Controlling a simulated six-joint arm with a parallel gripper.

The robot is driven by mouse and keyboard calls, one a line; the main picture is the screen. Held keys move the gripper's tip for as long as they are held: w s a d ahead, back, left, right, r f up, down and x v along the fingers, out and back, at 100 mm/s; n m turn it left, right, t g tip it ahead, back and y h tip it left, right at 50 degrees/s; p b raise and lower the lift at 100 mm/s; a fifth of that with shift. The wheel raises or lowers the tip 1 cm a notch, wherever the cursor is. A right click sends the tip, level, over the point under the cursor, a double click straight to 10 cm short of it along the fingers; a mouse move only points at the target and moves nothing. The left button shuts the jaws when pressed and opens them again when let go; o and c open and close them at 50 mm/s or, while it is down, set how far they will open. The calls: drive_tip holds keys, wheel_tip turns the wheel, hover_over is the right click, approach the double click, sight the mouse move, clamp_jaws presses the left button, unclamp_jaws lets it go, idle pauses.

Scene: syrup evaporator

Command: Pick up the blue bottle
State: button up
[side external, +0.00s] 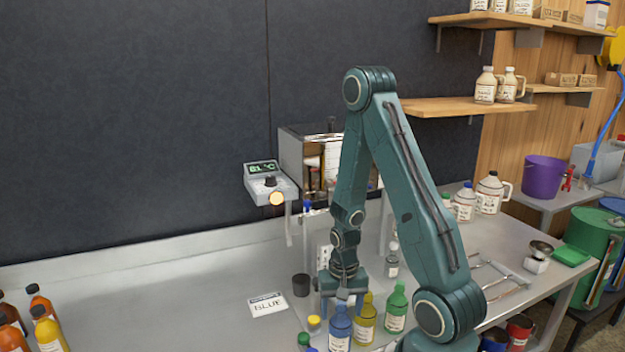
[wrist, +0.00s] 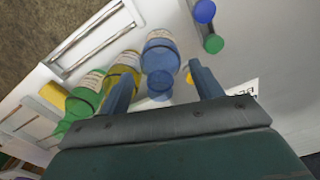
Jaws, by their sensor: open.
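The blue bottle (side external: 339,333) stands upright at the front of the metal table, left of the yellow bottle (side external: 365,322) and the green bottle (side external: 396,310). My gripper (side external: 342,301) is open and empty, pointing down just above the blue bottle's top. In the wrist view the blue bottle (wrist: 160,55) appears between my two open fingers (wrist: 160,76), with its cap end toward me. The yellow bottle (wrist: 122,74) is close beside the left finger. I cannot tell whether the fingers touch anything.
Orange bottles (side external: 40,302) stand far left. Clear table lies between.

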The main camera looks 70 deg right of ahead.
drive_tip(key=shift+f, duration=0.35)
idle(0.3)
clamp_jaws()
drive_tip(key=shift+r, duration=0.25)
wheel_tip(320, 180, up, 20)
drive_tip(key=shift+f, duration=0.2)
idle(1.0)
idle(0.4)
